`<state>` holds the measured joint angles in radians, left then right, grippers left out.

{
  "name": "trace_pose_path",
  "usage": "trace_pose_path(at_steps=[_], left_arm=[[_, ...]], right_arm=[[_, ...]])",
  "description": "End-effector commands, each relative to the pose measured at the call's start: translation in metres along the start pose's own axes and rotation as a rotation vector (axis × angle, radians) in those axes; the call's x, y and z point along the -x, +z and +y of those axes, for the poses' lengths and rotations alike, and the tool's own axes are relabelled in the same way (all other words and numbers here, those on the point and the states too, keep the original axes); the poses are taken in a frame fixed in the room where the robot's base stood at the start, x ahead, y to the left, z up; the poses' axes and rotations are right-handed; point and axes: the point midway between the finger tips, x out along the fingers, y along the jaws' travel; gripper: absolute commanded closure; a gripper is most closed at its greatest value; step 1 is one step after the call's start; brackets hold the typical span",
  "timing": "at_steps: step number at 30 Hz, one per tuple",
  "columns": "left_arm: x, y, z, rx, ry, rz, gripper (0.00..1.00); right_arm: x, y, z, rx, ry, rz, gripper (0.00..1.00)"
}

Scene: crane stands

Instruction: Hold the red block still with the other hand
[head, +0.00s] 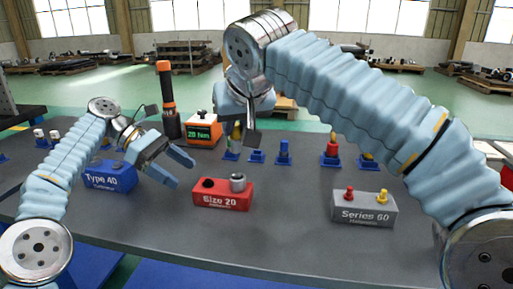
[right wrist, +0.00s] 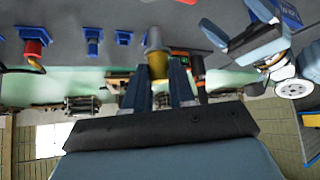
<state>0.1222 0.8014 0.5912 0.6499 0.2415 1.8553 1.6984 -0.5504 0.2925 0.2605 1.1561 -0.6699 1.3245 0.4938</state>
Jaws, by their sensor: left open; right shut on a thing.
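The red block (head: 222,201), marked Size 20, sits on the dark table. Its top has a dark hole at the left and a grey metal cylinder (head: 238,183) at the right. My left gripper (head: 182,168) is open and empty, just above and left of the red block, apart from it. My right gripper (head: 244,136) is behind the red block, shut on a yellow plug (head: 236,132). The yellow plug also shows between the fingers in the right wrist view (right wrist: 157,40). I cannot tell whether it still touches the blue stand (head: 231,155) below it.
A blue Type 40 block (head: 110,177) lies under my left arm. A grey Series 60 block (head: 363,208) with red and yellow plugs stands right. Several blue stands line the back, one with a red plug (head: 332,146). An orange display box (head: 203,130) and a dark tool (head: 168,100) stand behind.

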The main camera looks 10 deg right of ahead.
Motion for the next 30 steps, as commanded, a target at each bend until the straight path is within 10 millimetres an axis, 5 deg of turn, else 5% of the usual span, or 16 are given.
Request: trace_pose_path(at_steps=[15, 27, 30], left_arm=[[-0.069, 0.0, -0.001, 0.001, 0.002, 0.004, 0.19], [-0.075, -0.001, 0.0, 0.001, 0.003, 0.003, 0.19], [-0.075, -0.001, 0.0, 0.001, 0.003, 0.003, 0.33]], right_arm=[[0.0, 0.0, 0.0, 0.0, 0.0, 0.001, 1.0], [0.0, 0.0, 0.0, 0.0, 0.0, 0.001, 1.0], [0.0, 0.0, 0.0, 0.0, 0.0, 0.001, 1.0]])
